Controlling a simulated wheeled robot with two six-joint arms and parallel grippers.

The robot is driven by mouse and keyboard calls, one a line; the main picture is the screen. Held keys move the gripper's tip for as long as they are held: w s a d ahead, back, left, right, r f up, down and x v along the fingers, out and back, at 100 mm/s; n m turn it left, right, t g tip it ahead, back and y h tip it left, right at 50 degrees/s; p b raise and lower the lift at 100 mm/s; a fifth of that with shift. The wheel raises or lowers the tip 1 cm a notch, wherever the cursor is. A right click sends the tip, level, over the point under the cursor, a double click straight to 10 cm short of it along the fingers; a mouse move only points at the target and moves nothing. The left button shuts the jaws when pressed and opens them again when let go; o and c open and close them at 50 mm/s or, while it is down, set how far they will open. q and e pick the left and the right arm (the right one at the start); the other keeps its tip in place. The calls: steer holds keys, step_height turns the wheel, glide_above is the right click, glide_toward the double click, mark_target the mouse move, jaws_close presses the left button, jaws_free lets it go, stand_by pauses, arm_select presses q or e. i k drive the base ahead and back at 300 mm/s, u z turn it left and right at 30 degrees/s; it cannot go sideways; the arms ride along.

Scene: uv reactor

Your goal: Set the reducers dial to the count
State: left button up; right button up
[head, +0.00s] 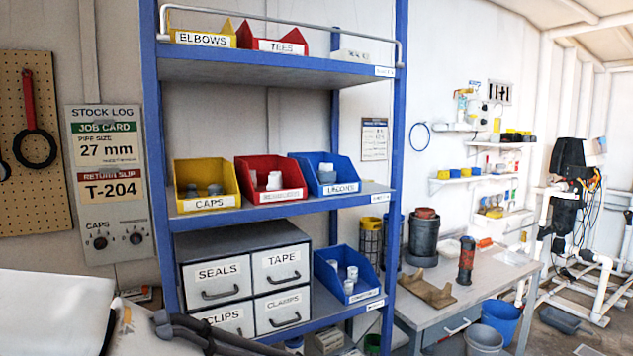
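The stock log panel (103,150) hangs on the wall left of the blue shelf rack. At its bottom are two small dark dials: a left dial (100,242) near the word CAPS, and a right dial (136,238) whose label I cannot read. Their settings are too small to read. A red bin (270,180) on the middle shelf holds a few white fittings; its label is blurred and may read REDUCERS. Dark grey parts (205,335) at the bottom left, below the panel, look like my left gripper; its opening is unclear. My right gripper is not in view.
A yellow CAPS bin (207,185) and a blue bin (327,175) flank the red bin. Grey labelled drawers (246,280) stand below. A pegboard (30,150) hangs left of the panel. A workbench (460,297) stands at right. The panel's front looks clear.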

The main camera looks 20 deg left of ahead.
mark_target(136, 239)
steer(key=i, duration=0.75)
steer(key=u, duration=0.7)
steer(key=i, duration=0.4)
steer(key=u, duration=0.35)
